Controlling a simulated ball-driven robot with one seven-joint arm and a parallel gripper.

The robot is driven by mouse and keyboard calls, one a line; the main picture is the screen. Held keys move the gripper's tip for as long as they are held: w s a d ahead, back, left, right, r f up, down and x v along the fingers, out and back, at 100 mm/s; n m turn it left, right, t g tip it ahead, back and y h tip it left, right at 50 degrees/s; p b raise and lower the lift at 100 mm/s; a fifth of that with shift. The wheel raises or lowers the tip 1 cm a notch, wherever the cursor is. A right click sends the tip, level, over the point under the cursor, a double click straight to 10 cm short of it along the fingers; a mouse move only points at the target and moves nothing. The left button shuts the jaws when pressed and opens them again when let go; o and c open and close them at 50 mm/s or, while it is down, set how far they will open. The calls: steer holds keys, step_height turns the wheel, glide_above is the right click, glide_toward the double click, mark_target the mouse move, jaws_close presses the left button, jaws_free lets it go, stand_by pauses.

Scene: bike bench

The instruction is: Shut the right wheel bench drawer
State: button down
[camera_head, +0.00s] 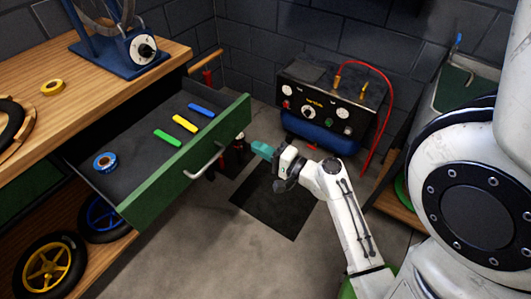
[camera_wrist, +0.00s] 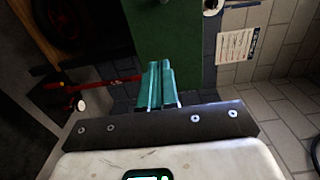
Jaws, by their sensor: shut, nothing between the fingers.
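The drawer (camera_head: 152,191) with the green front hangs well open from the wooden bench, its grey handle (camera_head: 206,161) facing out. Inside lie a green strip (camera_head: 167,137), a yellow strip (camera_head: 184,124), a blue strip (camera_head: 201,110) and a blue roll (camera_head: 104,162). My gripper (camera_head: 258,149) is shut and empty, its teal fingers pointing left near the right end of the drawer front. In the wrist view the fingers (camera_wrist: 160,82) lie over the lower part of a green panel (camera_wrist: 166,30). I cannot tell whether they touch it.
The wooden bench top (camera_head: 95,62) carries a blue truing stand (camera_head: 115,53) and a yellow roll (camera_head: 52,87). Wheels, one yellow (camera_head: 47,268), sit on the shelf below. A black compressor (camera_head: 325,106) with a red hose stands behind. A dark mat (camera_head: 279,200) lies on the open floor.

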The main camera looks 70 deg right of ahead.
mark_target(230, 133)
steer(key=p+x, duration=0.1)
steer(key=x, duration=0.7)
steer(key=shift+w, duration=0.1)
